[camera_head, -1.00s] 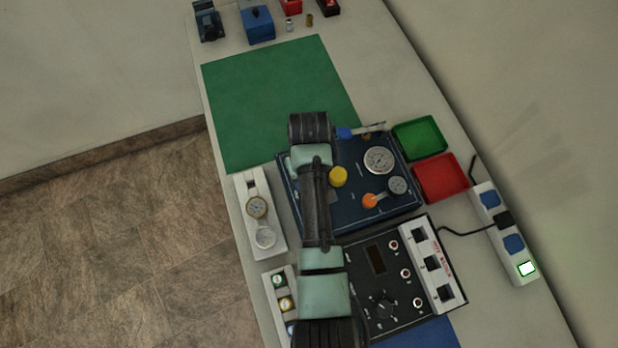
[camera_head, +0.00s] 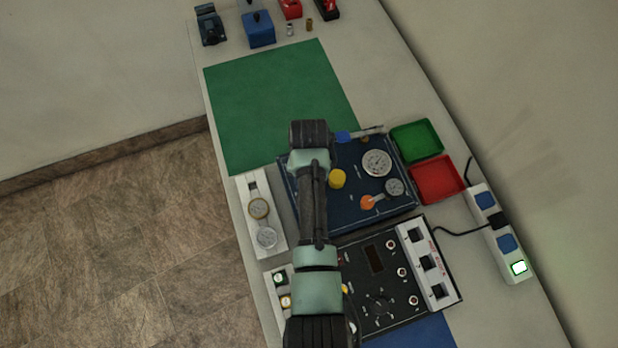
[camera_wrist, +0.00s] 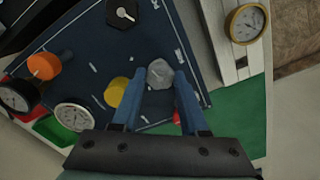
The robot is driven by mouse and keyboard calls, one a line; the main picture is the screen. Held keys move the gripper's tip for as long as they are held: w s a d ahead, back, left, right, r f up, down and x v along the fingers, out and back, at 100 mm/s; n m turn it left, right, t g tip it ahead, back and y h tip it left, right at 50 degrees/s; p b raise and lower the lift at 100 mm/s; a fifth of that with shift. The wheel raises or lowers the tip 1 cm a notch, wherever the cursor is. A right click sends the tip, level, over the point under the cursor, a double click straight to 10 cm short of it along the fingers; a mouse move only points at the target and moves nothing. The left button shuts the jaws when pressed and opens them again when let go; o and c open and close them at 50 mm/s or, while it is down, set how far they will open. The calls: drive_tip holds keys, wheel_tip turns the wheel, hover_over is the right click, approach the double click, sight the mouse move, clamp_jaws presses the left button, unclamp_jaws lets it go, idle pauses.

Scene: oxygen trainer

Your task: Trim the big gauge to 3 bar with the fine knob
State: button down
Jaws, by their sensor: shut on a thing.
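The big gauge (camera_head: 376,162) has a white dial and sits on the dark blue panel (camera_head: 350,212); it also shows in the wrist view (camera_wrist: 73,116). Its reading is too small to make out. In the wrist view, a grey many-sided knob (camera_wrist: 160,77) with a pale pointer mark stands on the panel, and I take it for the fine knob. My gripper (camera_wrist: 161,70) is shut on this knob, with one blue finger on each side. In the head view my arm hides the knob and the fingertips.
A yellow knob (camera_head: 337,179), an orange knob (camera_head: 367,202) and a smaller gauge (camera_head: 394,187) share the panel. Green (camera_head: 416,140) and red (camera_head: 437,178) trays lie to the right. A two-gauge stand (camera_head: 258,190) is left of my arm. The green mat (camera_head: 275,105) is clear.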

drive_tip(key=shift+w+r+m, duration=0.1)
drive_tip(key=shift+m, duration=1.1)
drive_tip(key=shift+c, duration=2.1)
unclamp_jaws()
wheel_tip(320, 180, up, 13)
drive_tip(key=b, duration=0.1)
